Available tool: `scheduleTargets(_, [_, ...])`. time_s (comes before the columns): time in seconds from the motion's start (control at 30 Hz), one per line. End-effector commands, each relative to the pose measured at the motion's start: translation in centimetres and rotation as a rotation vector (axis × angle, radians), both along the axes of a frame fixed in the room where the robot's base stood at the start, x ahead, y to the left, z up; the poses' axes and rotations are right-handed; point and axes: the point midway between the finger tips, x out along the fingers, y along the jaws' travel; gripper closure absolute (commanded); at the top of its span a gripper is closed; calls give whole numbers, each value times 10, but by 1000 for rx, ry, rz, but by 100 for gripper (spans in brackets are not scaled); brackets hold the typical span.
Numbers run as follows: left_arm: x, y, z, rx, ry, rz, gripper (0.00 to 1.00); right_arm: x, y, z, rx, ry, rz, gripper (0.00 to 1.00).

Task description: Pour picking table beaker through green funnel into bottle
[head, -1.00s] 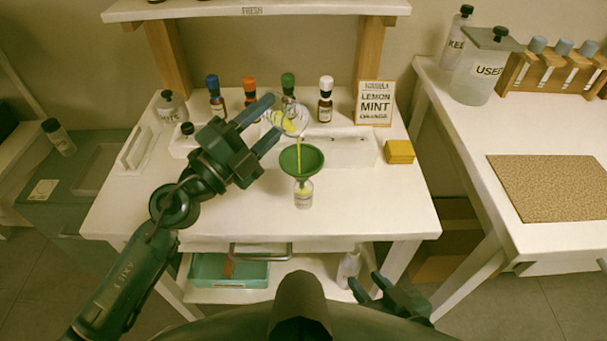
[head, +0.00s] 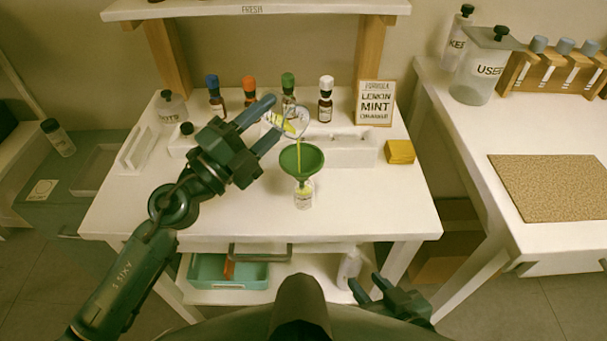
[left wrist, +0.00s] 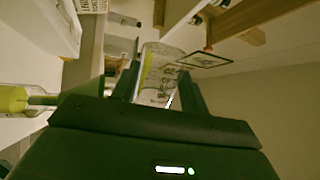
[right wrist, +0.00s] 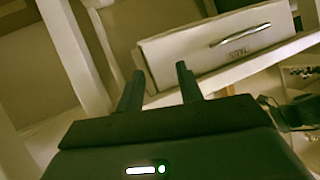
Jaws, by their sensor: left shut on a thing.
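My left gripper (head: 265,124) is shut on a clear glass beaker (head: 291,121) holding yellow-green liquid, tilted above the funnel. The beaker also shows between the fingers in the left wrist view (left wrist: 158,75). A thin yellow-green stream (head: 299,149) runs from its lip into the green funnel (head: 302,157). The funnel sits in the mouth of a small clear bottle (head: 303,196) standing upright on the white table (head: 240,215). My right gripper (head: 366,288) is open and empty, low before the table.
Dropper bottles with blue (head: 215,96), orange (head: 249,90), green (head: 288,88) and white (head: 326,98) caps stand behind a white rack (head: 345,152). A formula card (head: 375,103) and yellow block (head: 400,151) are at right. The table's front is clear.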

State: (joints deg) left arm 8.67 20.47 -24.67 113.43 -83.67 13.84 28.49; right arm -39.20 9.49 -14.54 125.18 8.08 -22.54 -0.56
Motion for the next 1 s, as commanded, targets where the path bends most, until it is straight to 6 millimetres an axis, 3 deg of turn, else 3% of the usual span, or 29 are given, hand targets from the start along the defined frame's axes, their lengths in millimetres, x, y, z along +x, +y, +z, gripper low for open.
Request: scheduleTargets(1.0, [0,0,-2,29,-36,0,79,0,0,-7,-1,4,1,64])
